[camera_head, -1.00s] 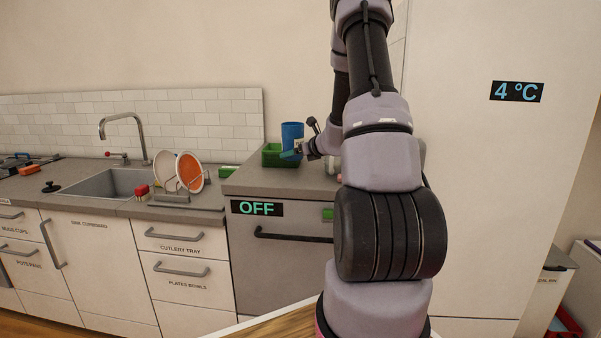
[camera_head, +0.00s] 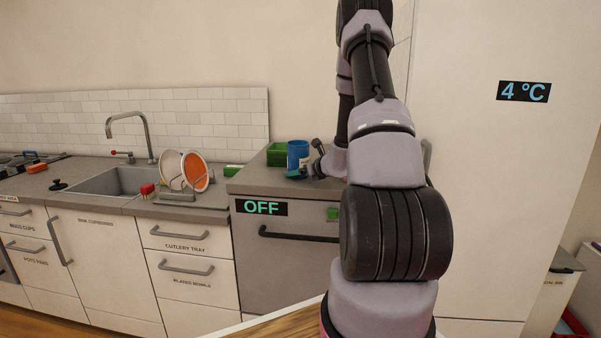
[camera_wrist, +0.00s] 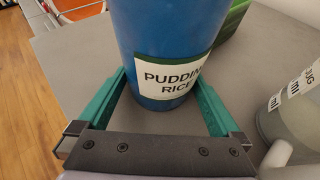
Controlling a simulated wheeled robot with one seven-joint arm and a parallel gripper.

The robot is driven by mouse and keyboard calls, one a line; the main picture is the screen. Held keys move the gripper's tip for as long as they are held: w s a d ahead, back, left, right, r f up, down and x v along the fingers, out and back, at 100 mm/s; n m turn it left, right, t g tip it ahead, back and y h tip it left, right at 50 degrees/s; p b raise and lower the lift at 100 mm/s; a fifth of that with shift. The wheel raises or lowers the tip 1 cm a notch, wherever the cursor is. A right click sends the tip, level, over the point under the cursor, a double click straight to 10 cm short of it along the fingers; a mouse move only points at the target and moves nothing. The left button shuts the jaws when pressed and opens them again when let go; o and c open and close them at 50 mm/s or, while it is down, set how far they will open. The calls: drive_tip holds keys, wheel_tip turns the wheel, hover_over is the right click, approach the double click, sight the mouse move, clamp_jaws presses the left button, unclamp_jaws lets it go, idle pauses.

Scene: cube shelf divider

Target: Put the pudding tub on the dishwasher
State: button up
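The pudding tub (camera_head: 298,154) is a blue, upright cylinder at the left back part of the dishwasher (camera_head: 252,188) top. In the wrist view the tub (camera_wrist: 165,45) carries a white label reading "PUDDING RICE". My gripper (camera_wrist: 160,85) has its teal fingers on both sides of the tub's lower part, seemingly touching it. In the head view my gripper (camera_head: 296,174) is low by the tub's base. The tub's base is at or just above the grey top; I cannot tell whether it bears weight there. The dishwasher front reads "OFF".
A green crate (camera_head: 277,154) stands close behind and left of the tub. A clear measuring jug (camera_wrist: 290,115) stands to the right in the wrist view. A dish rack with plates (camera_head: 196,172) and a sink (camera_head: 112,181) are further left. The tall fridge (camera_head: 500,200) is at right.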

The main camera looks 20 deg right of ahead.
drive_tip(key=shift+r, duration=0.2)
drive_tip(key=v, duration=1.1)
drive_tip(key=shift+s, duration=0.1)
drive_tip(key=shift+s+r, duration=0.25)
drive_tip(key=s+a+r+n+g+y, duration=0.3)
drive_tip(key=s+a+r+n, duration=0.2)
drive_tip(key=a+r+n, duration=0.45)
drive_tip(key=s+a+r+n+g+y, duration=0.3)
drive_tip(key=s+a+r+n, duration=0.3)
drive_tip(key=a, duration=0.6)
drive_tip(key=s+r+n+h, duration=0.3)
drive_tip(key=s+n, duration=0.4)
drive_tip(key=s+r+n+h, duration=0.3)
drive_tip(key=s+n, duration=0.4)
drive_tip(key=shift+s+r+h, duration=0.25)
drive_tip(key=shift+r+h, duration=0.05)
drive_tip(key=shift+r, duration=0.1)
